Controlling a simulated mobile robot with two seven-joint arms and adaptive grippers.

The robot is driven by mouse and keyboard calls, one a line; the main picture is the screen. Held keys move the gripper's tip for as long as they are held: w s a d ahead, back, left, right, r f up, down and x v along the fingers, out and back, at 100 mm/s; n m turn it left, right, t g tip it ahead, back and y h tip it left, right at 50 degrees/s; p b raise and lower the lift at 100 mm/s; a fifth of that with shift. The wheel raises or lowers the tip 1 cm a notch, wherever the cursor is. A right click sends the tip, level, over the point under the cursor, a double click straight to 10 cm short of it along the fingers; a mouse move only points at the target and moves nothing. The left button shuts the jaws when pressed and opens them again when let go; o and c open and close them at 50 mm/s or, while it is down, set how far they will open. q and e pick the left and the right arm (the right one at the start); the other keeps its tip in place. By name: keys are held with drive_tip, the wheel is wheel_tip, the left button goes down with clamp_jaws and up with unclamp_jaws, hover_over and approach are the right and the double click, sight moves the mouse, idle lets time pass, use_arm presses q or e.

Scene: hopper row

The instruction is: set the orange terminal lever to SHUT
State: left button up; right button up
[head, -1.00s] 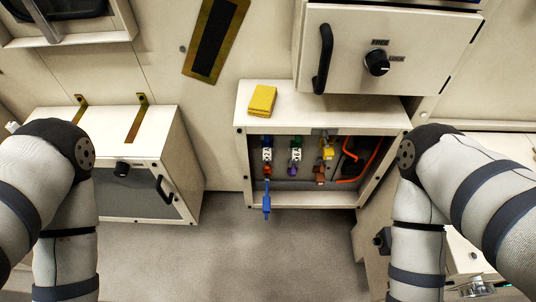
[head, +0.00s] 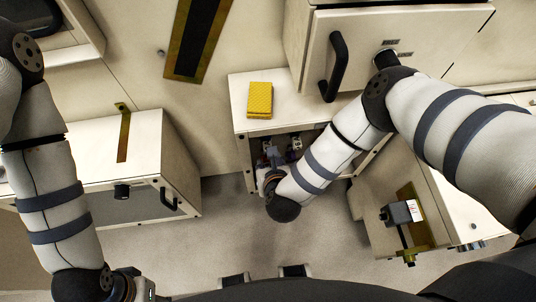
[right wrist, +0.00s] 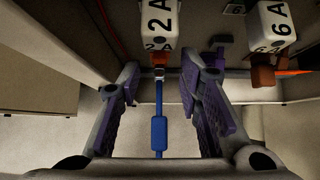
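In the right wrist view, a small orange-red piece (right wrist: 159,58) sits below a white block (right wrist: 160,22) marked 2 and 2A; I take it for the orange terminal lever. Its setting cannot be read. A blue connector (right wrist: 159,133) hangs below it on a thin blue lead. My right gripper (right wrist: 165,95) is open, its purple-padded fingers to either side of the blue connector, with gaps on both sides. In the head view my right gripper (head: 272,160) is at the box opening and hides most of the terminals. My left gripper (head: 134,286) is low at left, partly cut off.
A yellow pad (head: 260,99) lies on the box top (head: 285,88). A cabinet with a black handle (head: 337,65) overhangs behind.

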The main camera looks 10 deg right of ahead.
drive_tip(key=shift+x, duration=1.15)
drive_tip(key=shift+w+f, duration=0.15)
clamp_jaws()
use_arm(q)
drive_tip(key=shift+s+f, duration=0.35)
drive_tip(key=shift+f, duration=0.05)
use_arm(e)
drive_tip(key=shift+s+f+t+b, duration=0.2)
drive_tip(key=shift+f+t+b, duration=0.2)
drive_tip(key=shift+b, duration=0.15)
drive_tip(key=f+t+b, duration=0.1)
drive_tip(key=b, duration=0.1)
drive_tip(key=t+b, duration=0.2)
drive_tip(key=s+f+t+b, duration=0.1)
drive_tip(key=t+b, duration=0.1)
drive_tip(key=shift+f, duration=0.3)
use_arm(q)
drive_tip(key=s+f+g+b, duration=0.1)
drive_tip(key=s+f+g, duration=0.2)
drive_tip(key=s+f, duration=0.4)
drive_tip(key=shift+b+x, duration=0.3)
drive_tip(key=shift+x, duration=0.65)
use_arm(e)
drive_tip(key=shift+w+t, duration=0.15)
drive_tip(key=shift+t, duration=0.45)
use_arm(q)
drive_tip(key=shift+w+f, duration=0.1)
drive_tip(key=shift+w, duration=0.15)
use_arm(e)
drive_tip(key=shift+r, duration=0.1)
